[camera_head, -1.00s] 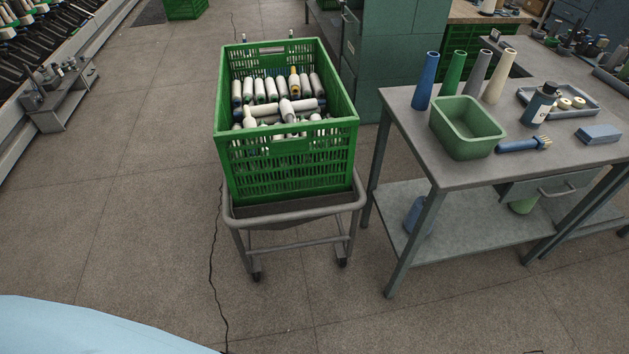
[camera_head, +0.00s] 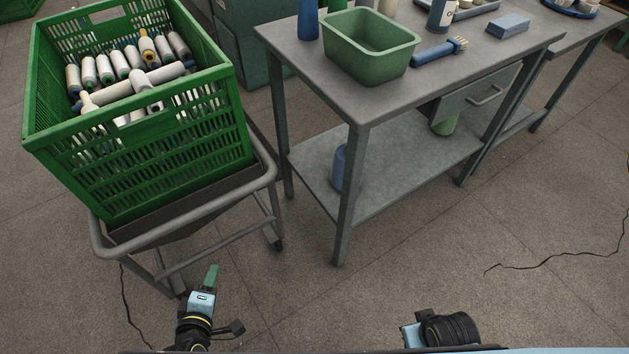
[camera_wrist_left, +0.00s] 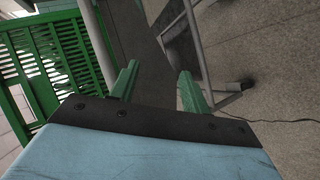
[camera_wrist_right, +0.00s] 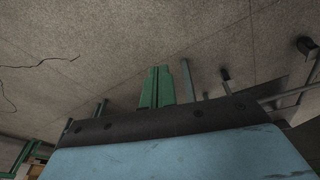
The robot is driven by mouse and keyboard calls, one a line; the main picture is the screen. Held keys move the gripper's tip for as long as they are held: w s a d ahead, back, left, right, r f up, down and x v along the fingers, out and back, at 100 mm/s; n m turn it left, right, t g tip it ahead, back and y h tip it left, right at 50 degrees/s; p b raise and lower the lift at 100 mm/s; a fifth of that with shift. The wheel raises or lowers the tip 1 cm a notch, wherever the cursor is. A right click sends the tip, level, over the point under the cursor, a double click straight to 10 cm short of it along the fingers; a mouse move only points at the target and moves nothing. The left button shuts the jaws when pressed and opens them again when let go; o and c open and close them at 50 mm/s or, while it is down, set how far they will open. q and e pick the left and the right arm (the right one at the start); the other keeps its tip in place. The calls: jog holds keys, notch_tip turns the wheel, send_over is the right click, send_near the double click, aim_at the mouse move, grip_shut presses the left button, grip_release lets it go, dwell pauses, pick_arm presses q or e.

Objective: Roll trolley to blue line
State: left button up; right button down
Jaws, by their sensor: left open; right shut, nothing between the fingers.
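The trolley (camera_head: 200,211) is a grey tubular frame on castors at the left of the head view. It carries a green slatted crate (camera_head: 150,152) full of yarn cones and bobbins. My left gripper (camera_head: 211,278) is open and empty, low in front of the trolley's near side. In the left wrist view its green fingers (camera_wrist_left: 158,85) are spread, with the crate (camera_wrist_left: 62,60) at the left and grey frame tubes beyond. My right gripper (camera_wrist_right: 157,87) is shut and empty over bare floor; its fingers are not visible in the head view. No blue line shows.
A grey workbench (camera_head: 300,60) stands close to the trolley's right, holding a green bin (camera_head: 370,62), a blue-handled brush (camera_head: 437,52) and a blue block (camera_head: 507,26). A dark cable or crack (camera_head: 560,258) runs over the floor at right. The floor in front of the bench is clear.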

aim_at(193, 220)
pick_arm(q)
jog(key=w+a+r+n+t+y+b, duration=0.2)
jog(key=w+a+r+n+t+b, duration=0.15)
jog(key=r+n, duration=0.3)
jog(key=shift+m, duration=0.35)
jog(key=b+x, duration=0.1)
jog(key=x, duration=0.2)
jog(key=b+x, duration=0.1)
jog(key=x, duration=0.2)
jog(key=b+x, duration=0.1)
jog(key=x, duration=0.3)
jog(key=shift+a, duration=0.3)
jog(key=shift+b+x, duration=0.5)
jog(key=shift+x, duration=0.55)
jog(key=shift+w, duration=0.4)
pick_arm(e)
jog(key=w+a+r+t, duration=0.2)
jog(key=r, duration=0.4)
jog(key=w+a+r+t+y, duration=0.1)
jog(key=w+r, duration=0.1)
jog(key=r, duration=0.5)
jog(key=shift+w+a+r+t, duration=0.25)
jog(key=shift+w+a+t, duration=0.05)
jog(key=shift+a+t, duration=0.1)
pick_arm(q)
jog(key=shift+c, duration=0.5)
grip_shut()
